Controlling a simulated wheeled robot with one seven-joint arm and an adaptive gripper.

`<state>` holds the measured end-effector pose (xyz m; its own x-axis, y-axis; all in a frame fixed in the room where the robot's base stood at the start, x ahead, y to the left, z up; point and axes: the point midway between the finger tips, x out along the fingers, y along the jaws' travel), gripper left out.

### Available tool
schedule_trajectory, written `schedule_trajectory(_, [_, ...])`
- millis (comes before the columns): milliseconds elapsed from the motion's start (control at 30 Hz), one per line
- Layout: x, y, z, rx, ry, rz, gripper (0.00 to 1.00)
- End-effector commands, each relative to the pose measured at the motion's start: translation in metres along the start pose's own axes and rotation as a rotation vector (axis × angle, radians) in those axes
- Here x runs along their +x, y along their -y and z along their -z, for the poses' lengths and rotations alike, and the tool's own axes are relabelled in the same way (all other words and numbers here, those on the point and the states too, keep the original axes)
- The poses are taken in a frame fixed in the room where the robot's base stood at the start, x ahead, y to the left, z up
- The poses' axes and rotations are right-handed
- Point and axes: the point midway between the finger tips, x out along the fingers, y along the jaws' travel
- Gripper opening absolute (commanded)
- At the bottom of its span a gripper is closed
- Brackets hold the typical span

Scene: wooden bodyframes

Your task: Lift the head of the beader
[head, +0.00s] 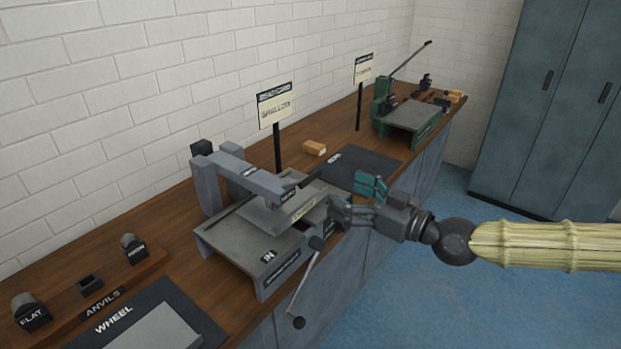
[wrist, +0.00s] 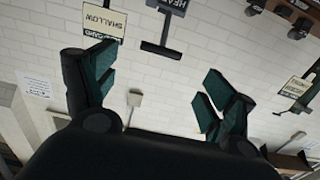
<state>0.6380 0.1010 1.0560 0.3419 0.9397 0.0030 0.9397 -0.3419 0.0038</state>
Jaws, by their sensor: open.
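The beader is the grey machine (head: 215,235) on the wooden bench, at the centre of the head view. Its head is a grey arm (head: 245,176) running from the rear post out over the plate, low and close to a grey sheet (head: 268,215). A dark handle bar (head: 305,180) is at the head's front end. In the wrist view a dark T-shaped handle (wrist: 160,48) with a partly cut-off HEAD label is at the top, beyond the fingertips. My gripper (head: 353,200), with green fingers, is open and empty at the beader's right. The fingers also show in the wrist view (wrist: 160,88).
A crank lever (head: 304,285) hangs at the beader's front. A sign on a post (head: 276,110) stands behind it. A green machine (head: 405,118) with a raised lever is farther along. Anvils (head: 30,312) sit at lower left. The blue floor on the right is clear.

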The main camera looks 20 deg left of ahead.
Motion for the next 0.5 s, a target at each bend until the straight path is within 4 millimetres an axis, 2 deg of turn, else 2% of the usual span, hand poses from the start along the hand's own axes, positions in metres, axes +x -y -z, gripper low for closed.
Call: schedule_trajectory(500, [0.063, 0.001, 0.001, 0.003, 0.002, 0.002, 0.84])
